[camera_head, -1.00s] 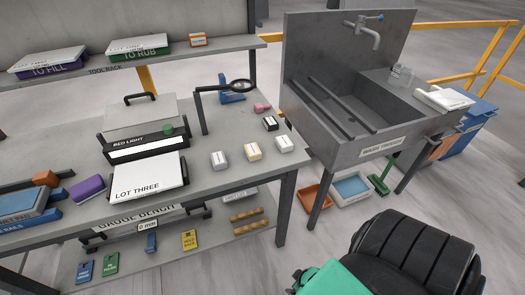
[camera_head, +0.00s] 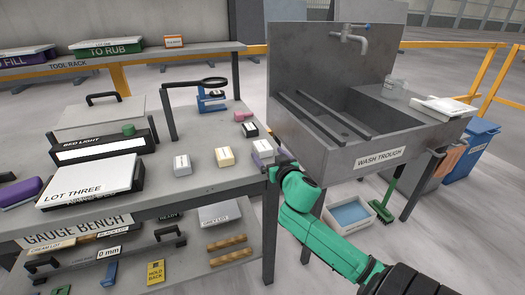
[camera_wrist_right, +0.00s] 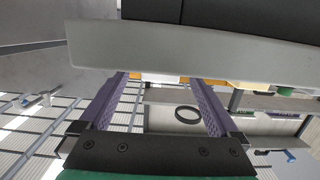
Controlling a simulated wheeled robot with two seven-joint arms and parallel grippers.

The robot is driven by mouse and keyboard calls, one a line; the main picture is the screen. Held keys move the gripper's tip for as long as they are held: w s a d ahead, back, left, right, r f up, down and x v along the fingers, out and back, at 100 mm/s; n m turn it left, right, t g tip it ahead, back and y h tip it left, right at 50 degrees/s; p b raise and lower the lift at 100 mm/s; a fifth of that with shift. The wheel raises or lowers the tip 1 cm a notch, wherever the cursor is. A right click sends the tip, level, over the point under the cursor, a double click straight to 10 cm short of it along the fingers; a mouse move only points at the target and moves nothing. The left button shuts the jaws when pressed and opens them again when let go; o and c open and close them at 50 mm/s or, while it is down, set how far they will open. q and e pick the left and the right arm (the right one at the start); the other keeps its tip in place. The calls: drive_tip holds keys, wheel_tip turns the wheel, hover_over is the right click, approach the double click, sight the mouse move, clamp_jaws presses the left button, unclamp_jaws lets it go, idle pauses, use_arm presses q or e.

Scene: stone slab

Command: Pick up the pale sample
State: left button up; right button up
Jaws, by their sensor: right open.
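Several small labelled blocks stand in a row near the bench's right front edge: a light grey one (camera_head: 182,165), a cream one (camera_head: 225,157) and a whitish one (camera_head: 262,148). A dark block with a pale top (camera_head: 250,130) stands behind them. I cannot tell from the labels which is the pale sample. My right gripper (camera_head: 269,160) is at the bench's right edge, beside the whitish block and partly overlapping it in view. In the wrist view its two purple fingers (camera_wrist_right: 163,78) are apart with nothing held; a grey slab edge crosses before them. My left gripper is out of view.
The gauge bench (camera_head: 205,188) carries a LOT THREE box (camera_head: 90,180), a magnifier (camera_head: 205,82) and a pink piece (camera_head: 243,116). The wash trough (camera_head: 350,160) stands close right of my right gripper. A white tray with blue inside (camera_head: 350,213) is on the floor.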

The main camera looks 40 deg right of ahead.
sight(263, 148)
drive_tip(key=x, duration=0.5)
drive_tip(key=shift+w+d, duration=0.1)
drive_tip(key=shift+w, duration=0.3)
drive_tip(key=shift+s+r, duration=0.1)
drive_tip(key=c, duration=0.5)
clamp_jaws()
